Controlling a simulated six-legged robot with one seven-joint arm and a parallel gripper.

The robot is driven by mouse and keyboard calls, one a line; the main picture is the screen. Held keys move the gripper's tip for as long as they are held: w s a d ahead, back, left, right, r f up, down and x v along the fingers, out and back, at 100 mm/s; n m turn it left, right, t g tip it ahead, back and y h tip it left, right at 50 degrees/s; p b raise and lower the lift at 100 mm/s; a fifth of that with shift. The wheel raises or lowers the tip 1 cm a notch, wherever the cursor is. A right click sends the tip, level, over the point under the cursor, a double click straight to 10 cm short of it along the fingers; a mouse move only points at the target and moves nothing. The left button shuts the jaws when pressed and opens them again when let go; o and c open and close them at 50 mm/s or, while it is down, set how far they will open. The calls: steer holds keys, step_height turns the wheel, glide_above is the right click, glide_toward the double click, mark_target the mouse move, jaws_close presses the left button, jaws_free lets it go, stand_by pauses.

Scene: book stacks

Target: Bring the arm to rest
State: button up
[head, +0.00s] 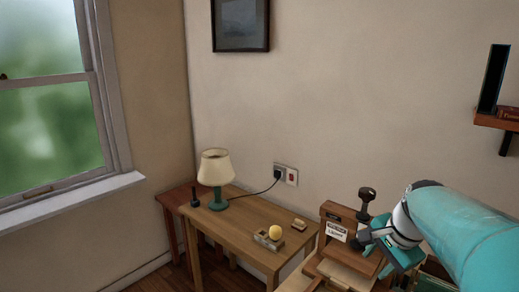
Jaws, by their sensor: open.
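My teal and white arm reaches in from the right edge of the head view. My gripper (374,243) is at its end, open, in front of a wooden stand (337,212) with a pale label and a dark-knobbed handle (366,194). I see nothing held between the fingers. The picture does not show whether the gripper touches the stand. The arm hides part of what lies behind and below it.
A wooden table (235,223) to the left bears a lamp (215,178), a small tray (268,241) with a yellow ball (275,231), and a small block (299,224). A cord runs to a wall socket (280,172). A shelf (497,122) is at upper right.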

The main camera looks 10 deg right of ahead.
steer(key=s+a+n, duration=0.6)
steer(key=a+n, duration=0.1)
steer(key=a, duration=0.1)
steer(key=s+a+f+n+t, duration=0.1)
steer(key=s+a+n, duration=0.5)
steer(key=a+n, duration=0.2)
steer(key=shift+s+a+t+h, duration=0.3)
steer(key=shift+a, duration=0.5)
